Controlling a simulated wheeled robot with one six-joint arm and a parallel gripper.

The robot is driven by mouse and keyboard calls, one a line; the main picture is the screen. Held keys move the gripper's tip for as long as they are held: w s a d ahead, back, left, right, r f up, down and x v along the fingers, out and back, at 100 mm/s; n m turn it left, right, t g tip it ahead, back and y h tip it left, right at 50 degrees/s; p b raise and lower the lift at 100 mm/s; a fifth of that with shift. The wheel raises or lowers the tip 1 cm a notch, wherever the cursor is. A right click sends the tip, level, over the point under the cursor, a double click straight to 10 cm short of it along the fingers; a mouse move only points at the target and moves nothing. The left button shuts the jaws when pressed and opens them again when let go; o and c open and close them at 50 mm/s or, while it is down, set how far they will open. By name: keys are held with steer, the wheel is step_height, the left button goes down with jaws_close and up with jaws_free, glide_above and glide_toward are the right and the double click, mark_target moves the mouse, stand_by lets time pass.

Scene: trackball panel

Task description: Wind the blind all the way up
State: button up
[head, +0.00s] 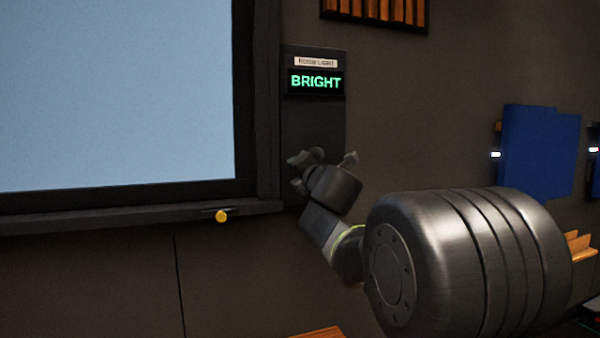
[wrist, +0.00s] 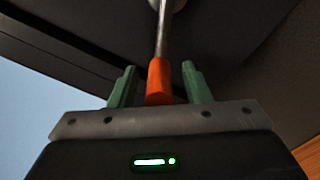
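My gripper (wrist: 160,88) has two green fingers standing apart in the wrist view. An orange grip (wrist: 159,80) on a thin metal rod (wrist: 164,32) lies between them, with a gap showing on each side. The rod runs up to a pale rounded part at the picture's top. In the head view, my arm reaches to the wall right of the window; I cannot make out the fingers or the orange grip there. The window (head: 110,95) is plain light blue, and no blind edge shows in the visible part. The display (head: 316,82) reads BRIGHT.
A dark sill (head: 130,217) runs under the window, with a yellow knob (head: 221,215) at its front. The dark panel labelled ROOM LIGHT (head: 316,62) is beside the frame. A blue panel (head: 538,150) stands out from the wall at right.

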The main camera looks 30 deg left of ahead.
steer(key=p+v, duration=0.1)
steer(key=v, duration=1.3)
steer(key=shift+p, duration=0.35)
steer(key=shift+a, duration=0.15)
steer(key=b+x, duration=0.1)
steer(key=x, duration=1.2)
steer(key=shift+w+a+b, duration=0.25)
steer(key=shift+w+b, duration=0.05)
steer(key=shift+b, duration=0.05)
